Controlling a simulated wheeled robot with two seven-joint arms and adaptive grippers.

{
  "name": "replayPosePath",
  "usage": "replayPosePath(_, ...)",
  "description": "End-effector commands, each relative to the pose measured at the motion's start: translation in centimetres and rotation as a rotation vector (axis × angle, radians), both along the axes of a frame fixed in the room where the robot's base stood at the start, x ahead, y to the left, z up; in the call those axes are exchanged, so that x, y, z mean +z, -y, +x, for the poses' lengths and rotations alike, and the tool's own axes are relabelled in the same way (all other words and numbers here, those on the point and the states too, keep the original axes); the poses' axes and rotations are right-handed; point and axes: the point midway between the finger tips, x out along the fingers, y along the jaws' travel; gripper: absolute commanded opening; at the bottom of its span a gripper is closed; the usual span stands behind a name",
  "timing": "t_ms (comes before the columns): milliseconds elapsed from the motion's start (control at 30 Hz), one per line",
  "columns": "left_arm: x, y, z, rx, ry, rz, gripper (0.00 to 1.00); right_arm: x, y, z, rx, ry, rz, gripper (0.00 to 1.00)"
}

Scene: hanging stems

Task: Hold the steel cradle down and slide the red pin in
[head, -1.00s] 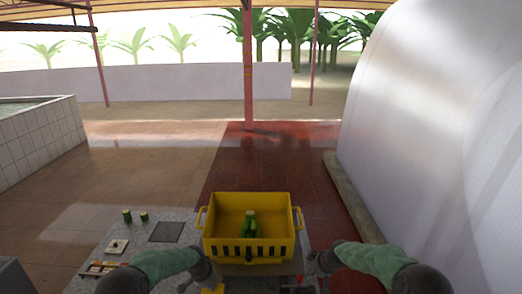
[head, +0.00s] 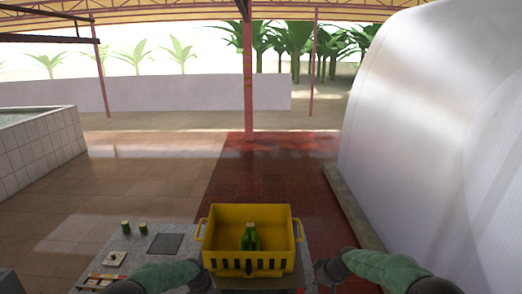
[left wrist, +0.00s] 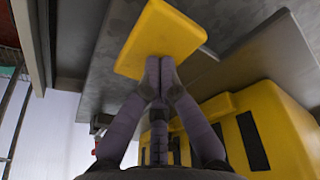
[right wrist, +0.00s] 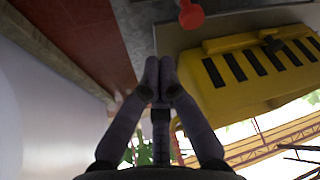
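The red pin's knob (right wrist: 190,14) shows at the top of the right wrist view; its shaft is hidden. A grey steel surface (right wrist: 172,40), which looks like the cradle, lies beside it, under the yellow crate (head: 250,264). A flat yellow pad (left wrist: 158,38) fills the top of the left wrist view. My left gripper (left wrist: 159,68) has its fingertips together at the pad's edge; whether they touch it is unclear. My right gripper (right wrist: 159,70) has its fingertips together with nothing between them, short of the red knob. It also shows in the head view (head: 322,266), right of the crate.
The crate holds green bananas (head: 250,238). On the grey worktop (head: 192,262) left of it are a dark square plate (head: 165,243), two green stem pieces (head: 126,227) and a small pale block (head: 116,259). A large white curved wall (head: 430,130) stands right. Floor beyond is clear.

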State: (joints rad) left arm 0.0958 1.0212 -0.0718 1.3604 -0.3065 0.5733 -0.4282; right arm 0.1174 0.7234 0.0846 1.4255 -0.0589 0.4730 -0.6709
Motion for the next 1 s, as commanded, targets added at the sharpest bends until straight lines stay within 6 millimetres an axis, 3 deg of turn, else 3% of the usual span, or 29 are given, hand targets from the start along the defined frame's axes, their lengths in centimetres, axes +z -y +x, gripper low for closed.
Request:
replayPosePath(700, -0.2, 0.0, -0.1, -0.001, -0.003, -0.001, 0.00, 2.2, 0.0, -4.5, 0.000, -0.001, 0.000, 0.00)
replayPosePath(1000, -0.2, 0.0, -0.1, -0.001, -0.003, -0.001, 0.00, 2.5, -0.1, -5.2, 0.000, -0.001, 0.000, 0.00)
